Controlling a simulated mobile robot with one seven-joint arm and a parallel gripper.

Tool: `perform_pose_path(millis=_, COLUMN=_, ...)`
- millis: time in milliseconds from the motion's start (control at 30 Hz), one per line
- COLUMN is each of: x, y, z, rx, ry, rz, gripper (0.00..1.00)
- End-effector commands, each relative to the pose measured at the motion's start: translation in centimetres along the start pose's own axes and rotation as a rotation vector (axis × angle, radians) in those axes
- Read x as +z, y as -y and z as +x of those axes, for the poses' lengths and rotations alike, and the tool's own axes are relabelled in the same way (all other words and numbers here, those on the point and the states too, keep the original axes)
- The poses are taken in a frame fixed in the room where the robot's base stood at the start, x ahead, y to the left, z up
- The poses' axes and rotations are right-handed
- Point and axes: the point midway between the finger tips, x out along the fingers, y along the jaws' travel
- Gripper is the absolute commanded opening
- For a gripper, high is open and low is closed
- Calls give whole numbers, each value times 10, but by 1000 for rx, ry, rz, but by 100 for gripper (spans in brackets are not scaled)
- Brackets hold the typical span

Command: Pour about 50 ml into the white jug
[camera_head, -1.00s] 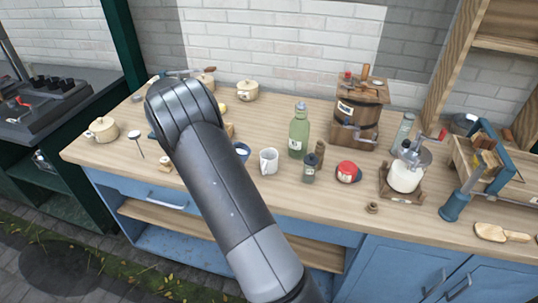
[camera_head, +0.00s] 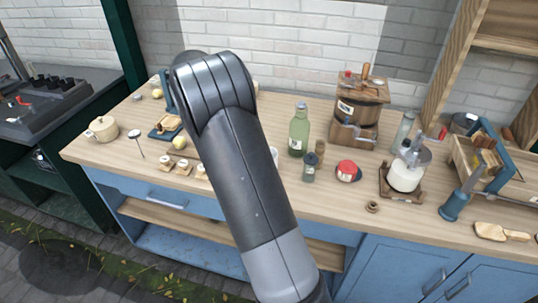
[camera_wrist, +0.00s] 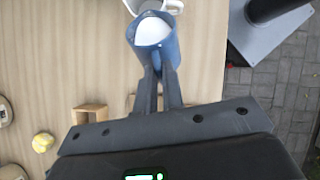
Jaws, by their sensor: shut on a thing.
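In the wrist view my gripper (camera_wrist: 160,76) is shut on a small blue jug (camera_wrist: 168,54). White liquid (camera_wrist: 152,31) shows inside its open top. The white jug (camera_wrist: 132,5) is just beyond it at the top edge of the wrist view, partly cut off and partly covered by the blue jug. The blue jug's far rim overlaps the white jug's opening; I cannot tell the height gap or whether liquid is flowing. In the head view only a sliver of the white jug (camera_head: 275,155) shows beside my arm. My gripper and the blue jug are hidden there.
A green bottle (camera_head: 299,132), a dark small bottle (camera_head: 310,169) and a red-and-white item (camera_head: 348,171) stand right of the white jug. A wooden churn (camera_head: 358,112) and a glass churn (camera_head: 405,176) stand further right. Small wooden blocks (camera_head: 183,168) lie left of my arm.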

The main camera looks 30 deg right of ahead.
Motion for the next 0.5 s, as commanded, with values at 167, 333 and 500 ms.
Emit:
perform_pose_path(millis=167, x=4, y=0, z=-2, rx=1, ry=-17, rz=0, gripper=0)
perform_pose_path(millis=333, x=7, y=0, z=-3, rx=1, ry=-35, rz=-1, gripper=0)
perform_pose_path(millis=500, x=10, y=0, z=-3, rx=2, ry=-60, rz=-2, gripper=0)
